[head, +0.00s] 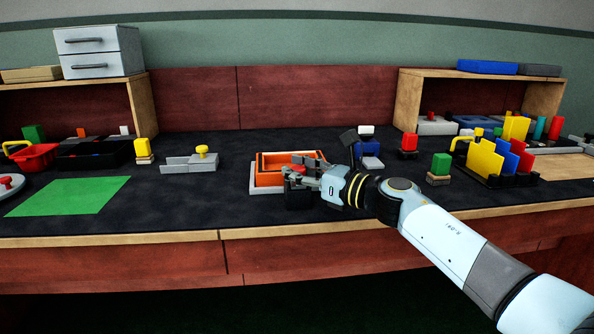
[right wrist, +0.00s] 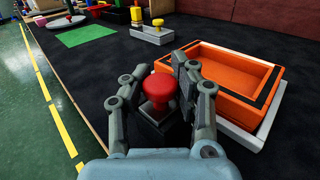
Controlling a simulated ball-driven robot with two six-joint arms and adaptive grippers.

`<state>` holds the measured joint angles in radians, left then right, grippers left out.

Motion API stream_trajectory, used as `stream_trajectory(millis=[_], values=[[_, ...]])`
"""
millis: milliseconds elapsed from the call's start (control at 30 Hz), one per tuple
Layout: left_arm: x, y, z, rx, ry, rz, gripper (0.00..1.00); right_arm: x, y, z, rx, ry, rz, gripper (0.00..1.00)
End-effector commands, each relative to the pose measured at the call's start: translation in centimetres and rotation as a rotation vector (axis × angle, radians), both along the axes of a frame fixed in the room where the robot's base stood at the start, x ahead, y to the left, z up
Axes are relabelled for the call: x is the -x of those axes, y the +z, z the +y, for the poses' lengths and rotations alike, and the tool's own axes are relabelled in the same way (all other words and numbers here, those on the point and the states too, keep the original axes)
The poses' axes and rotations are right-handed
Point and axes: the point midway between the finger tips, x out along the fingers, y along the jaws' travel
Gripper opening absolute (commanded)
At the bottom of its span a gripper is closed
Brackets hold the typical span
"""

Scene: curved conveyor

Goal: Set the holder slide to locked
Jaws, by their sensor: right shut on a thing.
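My right gripper (head: 304,173) is shut on a red knob (right wrist: 158,88) with a flared top. The knob stands upright on a dark block (right wrist: 150,122), seen between the fingers in the right wrist view. In the head view the fingers partly hide the knob, and the dark block (head: 297,196) shows below them. An orange tray (right wrist: 228,98) in a pale base (right wrist: 262,132) is right beside the gripper. I cannot tell whether the block joins that base, nor read any locked mark. My left gripper is not in view.
A grey fixture with a yellow knob (head: 201,151) stands to the left, near a green mat (head: 70,196). A blue block (head: 367,149) and a small green block (head: 441,163) stand to the right.

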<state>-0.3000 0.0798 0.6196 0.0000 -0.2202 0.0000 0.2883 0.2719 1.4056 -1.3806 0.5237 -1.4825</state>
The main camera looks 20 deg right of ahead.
Motion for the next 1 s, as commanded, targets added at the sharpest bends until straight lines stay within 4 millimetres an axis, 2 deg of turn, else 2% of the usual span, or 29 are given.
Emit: stream_trajectory(millis=[67, 300, 433, 600, 633, 700, 867, 1000], values=[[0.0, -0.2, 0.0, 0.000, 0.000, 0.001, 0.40, -0.1, -0.2, -0.1, 0.001, 0.000, 0.002, 0.00], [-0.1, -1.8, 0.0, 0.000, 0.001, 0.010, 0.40, -3.0, -0.4, -1.1, 0.002, -0.002, 0.002, 0.00], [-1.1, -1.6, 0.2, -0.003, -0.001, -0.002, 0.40, -3.2, -0.3, -1.3, 0.003, -0.004, 0.004, 0.00], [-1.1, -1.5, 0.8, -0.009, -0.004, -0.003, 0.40, -3.2, -0.2, -1.4, 0.005, -0.006, 0.004, 0.00], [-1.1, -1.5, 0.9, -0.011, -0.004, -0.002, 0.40, -3.2, -0.2, -1.4, 0.005, -0.006, 0.004, 0.22], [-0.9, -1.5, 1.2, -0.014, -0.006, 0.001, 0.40, -3.2, -0.2, -1.4, 0.005, -0.006, 0.004, 0.31], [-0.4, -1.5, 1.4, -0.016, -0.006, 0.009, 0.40, -3.2, -0.2, -1.3, 0.004, -0.004, 0.004, 0.52], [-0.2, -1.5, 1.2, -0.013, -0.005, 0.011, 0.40, -3.2, -0.2, -1.2, 0.003, -0.002, 0.003, 0.53]])
